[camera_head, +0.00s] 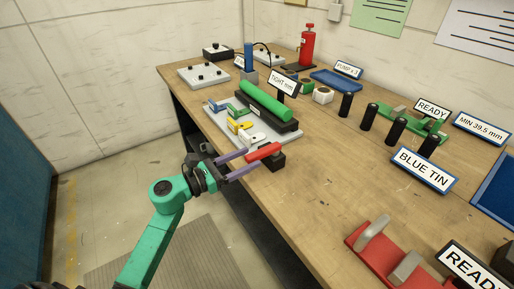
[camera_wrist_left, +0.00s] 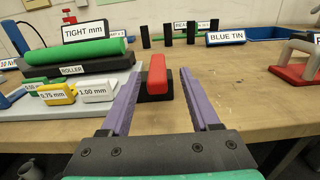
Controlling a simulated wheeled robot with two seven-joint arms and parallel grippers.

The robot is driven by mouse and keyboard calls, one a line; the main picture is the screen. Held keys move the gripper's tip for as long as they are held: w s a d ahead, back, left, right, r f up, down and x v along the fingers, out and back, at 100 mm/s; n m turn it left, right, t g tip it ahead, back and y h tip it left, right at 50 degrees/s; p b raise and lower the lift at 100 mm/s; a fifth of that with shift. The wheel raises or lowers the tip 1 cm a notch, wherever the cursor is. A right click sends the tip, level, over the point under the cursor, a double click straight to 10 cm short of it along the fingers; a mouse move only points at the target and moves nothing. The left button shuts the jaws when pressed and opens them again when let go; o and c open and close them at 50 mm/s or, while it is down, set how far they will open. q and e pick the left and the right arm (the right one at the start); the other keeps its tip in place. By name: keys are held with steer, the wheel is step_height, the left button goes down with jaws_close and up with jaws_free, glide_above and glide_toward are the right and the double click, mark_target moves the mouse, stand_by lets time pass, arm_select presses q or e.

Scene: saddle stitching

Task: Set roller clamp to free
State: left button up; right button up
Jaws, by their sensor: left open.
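The clamp has a red lever (camera_head: 263,151) on a black block (camera_head: 273,163) at the table's near left edge. In the left wrist view the red lever (camera_wrist_left: 157,75) points toward me, between and beyond my two purple fingers. My left gripper (camera_head: 246,162) is open around the lever's near end, with gaps on both sides in the wrist view. Contact cannot be told. Behind it, a green roller (camera_head: 269,103) lies on a black base (camera_head: 262,119) with a ROLLER label (camera_wrist_left: 72,70). My right gripper is not in view.
A grey plate (camera_head: 226,121) holds green, yellow and white gauge tags (camera_wrist_left: 95,92) beside the lever. A TIGHT mm sign (camera_head: 283,83) stands behind. Several black cylinders (camera_head: 368,117) and a BLUE TIN sign (camera_head: 425,169) stand to the right. Bare tabletop (camera_head: 325,175) lies right of the lever.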

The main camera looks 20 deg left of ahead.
mark_target(256, 153)
arm_select(q)
steer(key=x, duration=0.4)
steer(key=shift+w+a+f+p, duration=0.15)
steer(key=shift+w+a+p, duration=0.05)
steer(key=shift+p, duration=0.15)
steer(key=shift+s, duration=0.1)
steer(key=shift+c, duration=0.3)
jaws_close()
stand_by(0.6)
